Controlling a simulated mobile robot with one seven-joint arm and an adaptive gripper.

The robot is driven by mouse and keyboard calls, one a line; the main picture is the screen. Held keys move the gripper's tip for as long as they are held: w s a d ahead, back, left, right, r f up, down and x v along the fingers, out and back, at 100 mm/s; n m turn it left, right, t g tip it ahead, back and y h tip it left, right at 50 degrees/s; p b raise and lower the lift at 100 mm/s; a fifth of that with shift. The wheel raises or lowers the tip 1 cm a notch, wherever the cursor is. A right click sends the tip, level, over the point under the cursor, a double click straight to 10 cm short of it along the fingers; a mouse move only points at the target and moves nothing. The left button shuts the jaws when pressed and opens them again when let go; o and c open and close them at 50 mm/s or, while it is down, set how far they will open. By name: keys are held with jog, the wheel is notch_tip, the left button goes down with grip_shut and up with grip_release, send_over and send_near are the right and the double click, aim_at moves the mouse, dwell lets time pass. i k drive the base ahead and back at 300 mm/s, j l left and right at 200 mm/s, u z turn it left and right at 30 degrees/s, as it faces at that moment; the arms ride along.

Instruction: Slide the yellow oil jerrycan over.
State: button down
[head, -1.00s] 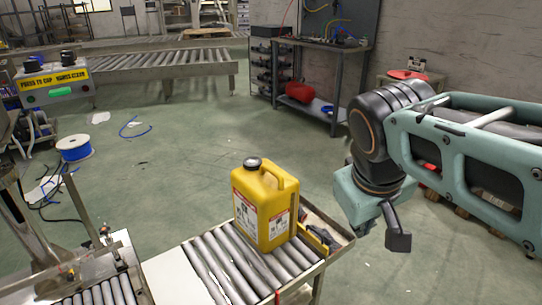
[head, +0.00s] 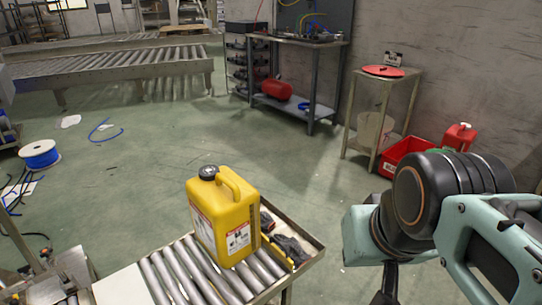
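The yellow oil jerrycan (head: 224,222) stands upright on the near roller conveyor (head: 166,277), with its dark cap and handle on top and a label on its sides. My gripper (head: 387,286) hangs at the lower right of the head view, well to the right of the jerrycan and apart from it. Only a dark part of it shows below my wrist, and the picture's bottom edge cuts it off. Whether its fingers are open or shut cannot be seen.
Dark gloves (head: 288,249) lie at the conveyor's right end, beside the jerrycan. A workbench (head: 312,45), a small stand with a red disc (head: 384,71) and a red crate (head: 406,156) stand behind. Open green floor lies between.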

aim_at(225, 208)
jog(key=i+l+z, duration=1.25)
jog(key=i+u, duration=0.95)
jog(key=u, duration=0.15)
jog(key=i+u, duration=0.35)
jog(key=i+l+u, duration=0.1)
jog(key=u, duration=0.25)
jog(key=i+u, duration=0.2)
jog(key=u, duration=0.15)
jog(key=i+u, duration=0.2)
jog(key=u, duration=0.2)
jog(key=i+l+u, duration=0.1)
jog(key=u, duration=0.25)
jog(key=i+l+u, duration=0.15)
jog(key=u, duration=0.2)
jog(key=i+z, duration=0.1)
jog(key=i, duration=0.2)
